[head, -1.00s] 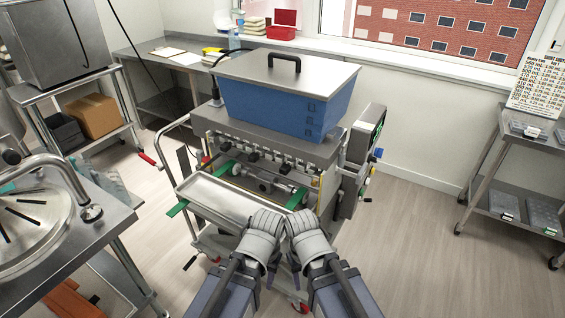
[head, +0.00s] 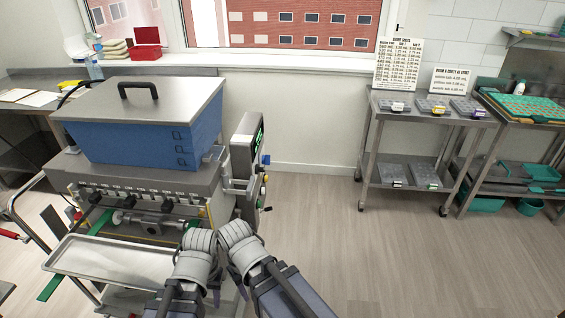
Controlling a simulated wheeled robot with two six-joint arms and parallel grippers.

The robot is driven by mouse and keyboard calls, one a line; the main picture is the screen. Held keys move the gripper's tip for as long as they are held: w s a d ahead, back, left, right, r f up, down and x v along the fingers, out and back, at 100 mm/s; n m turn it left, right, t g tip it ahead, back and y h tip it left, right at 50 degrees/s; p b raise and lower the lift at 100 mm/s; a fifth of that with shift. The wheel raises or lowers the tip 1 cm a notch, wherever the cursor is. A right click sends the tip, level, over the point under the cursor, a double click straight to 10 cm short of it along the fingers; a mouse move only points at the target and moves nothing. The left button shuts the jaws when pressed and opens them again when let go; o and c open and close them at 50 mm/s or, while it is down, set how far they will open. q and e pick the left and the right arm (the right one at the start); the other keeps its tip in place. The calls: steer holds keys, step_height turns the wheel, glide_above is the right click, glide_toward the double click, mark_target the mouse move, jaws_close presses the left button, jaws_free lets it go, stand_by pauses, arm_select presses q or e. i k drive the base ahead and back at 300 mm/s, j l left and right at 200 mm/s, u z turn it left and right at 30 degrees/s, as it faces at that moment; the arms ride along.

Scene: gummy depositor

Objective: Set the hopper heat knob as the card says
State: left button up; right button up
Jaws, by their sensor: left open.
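The blue hopper (head: 140,140) with a grey lid and black handle sits on top of the depositor at left. A control box (head: 240,160) is on the machine's right side, seen edge-on. A blue knob or button (head: 266,159) and a yellowish one (head: 263,178) stick out from its right face; I cannot tell which is the heat knob or its setting. Two printed cards, a taller one (head: 398,65) and a smaller one (head: 447,82), stand on the right-hand cart; their text is too small to read surely. My left gripper (head: 197,255) and right gripper (head: 238,245) are side by side before the machine, apart from the control box, fingers mostly hidden.
A metal tray (head: 105,262) is at the machine's front. The steel cart (head: 410,150) at right holds several small boxes, with a table of green trays (head: 530,108) beside it. The floor (head: 360,255) between machine and cart is clear.

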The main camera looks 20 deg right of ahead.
mark_target(258, 168)
steer(key=i+l+z, duration=0.6)
steer(key=l+z, duration=0.15)
steer(key=l, duration=0.15)
